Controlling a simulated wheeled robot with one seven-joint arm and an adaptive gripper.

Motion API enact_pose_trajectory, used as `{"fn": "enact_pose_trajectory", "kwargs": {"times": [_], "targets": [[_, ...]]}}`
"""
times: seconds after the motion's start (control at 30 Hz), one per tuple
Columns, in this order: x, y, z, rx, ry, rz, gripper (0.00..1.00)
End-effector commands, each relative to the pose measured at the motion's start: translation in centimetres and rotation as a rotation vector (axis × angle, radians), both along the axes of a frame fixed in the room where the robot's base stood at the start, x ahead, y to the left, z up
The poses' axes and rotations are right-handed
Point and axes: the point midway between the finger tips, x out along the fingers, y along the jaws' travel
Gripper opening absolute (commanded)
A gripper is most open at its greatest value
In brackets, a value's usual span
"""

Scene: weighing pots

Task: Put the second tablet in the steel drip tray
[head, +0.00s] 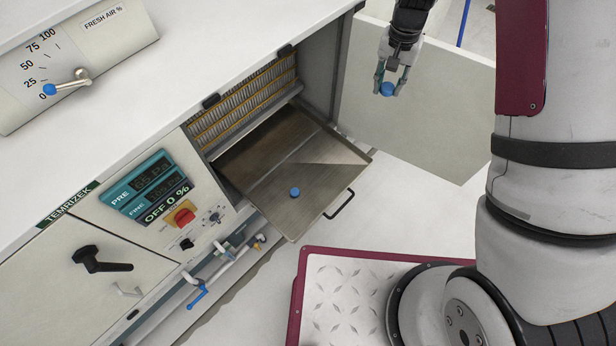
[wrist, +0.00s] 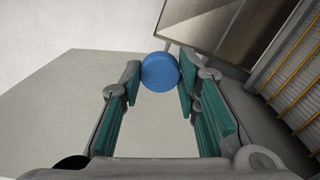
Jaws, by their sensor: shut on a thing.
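My gripper (head: 388,86) is shut on a blue round tablet (head: 387,89), held between its fingertips. The held tablet also shows in the wrist view (wrist: 160,72), between the green finger pads. In the head view my gripper is up and to the right of the steel drip tray (head: 327,153), apart from it. The tray is pulled out of the cabinet. Another blue tablet (head: 295,192) lies in the tray, towards its front edge. In the wrist view part of the tray (wrist: 215,25) shows at the top, beyond the held tablet.
The tray's black handle (head: 341,204) sticks out at its front. The cabinet (head: 140,215) with a display and red switch (head: 182,217) stands to the left. A pale panel (head: 420,120) stands beyond the tray, below my gripper. Most of the tray floor is clear.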

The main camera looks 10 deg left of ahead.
Motion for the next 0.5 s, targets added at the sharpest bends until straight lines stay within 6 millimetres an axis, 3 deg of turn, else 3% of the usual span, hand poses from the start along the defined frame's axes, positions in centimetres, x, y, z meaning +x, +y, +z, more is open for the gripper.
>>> {"fn": "enact_pose_trajectory", "kwargs": {"times": [0.03, 0.5], "targets": [[1.1, 0.8, -2.6, -0.002, 0.001, -0.039, 0.11], [3.2, 7.2, -16.8, -0.011, -0.010, -0.454, 0.11]]}}
